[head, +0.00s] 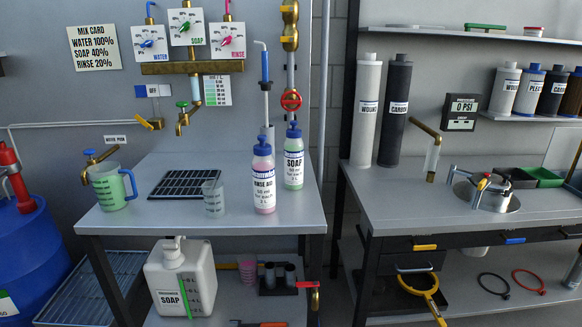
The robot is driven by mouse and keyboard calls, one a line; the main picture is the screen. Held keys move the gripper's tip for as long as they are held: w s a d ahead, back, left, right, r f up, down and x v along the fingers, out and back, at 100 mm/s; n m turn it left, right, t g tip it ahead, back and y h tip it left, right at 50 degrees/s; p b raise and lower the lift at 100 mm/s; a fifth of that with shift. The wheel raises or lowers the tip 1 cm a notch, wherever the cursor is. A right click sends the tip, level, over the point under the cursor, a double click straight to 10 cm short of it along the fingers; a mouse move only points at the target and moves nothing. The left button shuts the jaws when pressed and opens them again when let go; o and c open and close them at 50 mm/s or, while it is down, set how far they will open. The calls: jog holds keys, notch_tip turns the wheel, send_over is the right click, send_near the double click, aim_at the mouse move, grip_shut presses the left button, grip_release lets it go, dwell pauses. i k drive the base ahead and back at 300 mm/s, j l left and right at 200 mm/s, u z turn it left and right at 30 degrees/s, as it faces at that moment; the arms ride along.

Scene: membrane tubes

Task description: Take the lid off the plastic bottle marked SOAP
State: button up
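The plastic bottle marked SOAP (294,166) stands upright on the left table, near its right edge. It holds green liquid, and its blue lid (293,130) is on top. A similar bottle marked RINSE AID (263,183), with pink liquid and a blue lid, stands to its front left and slightly overlaps it in view. A white jug also marked SOAP (182,285), with a white cap, stands on the shelf below. My gripper is not in view.
On the left table (190,221) are a measuring jug of green liquid (108,188), a black drain grid (186,184) and a clear beaker (213,199). A vertical pipe with a red valve wheel (291,99) rises behind the bottles. The table's front middle is clear.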

aim_at(293, 133)
jog(key=i+j+z, duration=0.25)
jog(key=j, duration=0.2)
jog(key=i+j+z, duration=0.1)
jog(key=j+z, duration=0.2)
jog(key=j, duration=0.15)
jog(key=i+j+z, duration=0.1)
jog(key=j+z, duration=0.15)
jog(key=j, duration=0.25)
jog(key=i+j+z, duration=0.1)
jog(key=j+z, duration=0.15)
jog(key=j, duration=0.3)
jog(key=i+j+z, duration=0.1)
jog(key=i, duration=0.9)
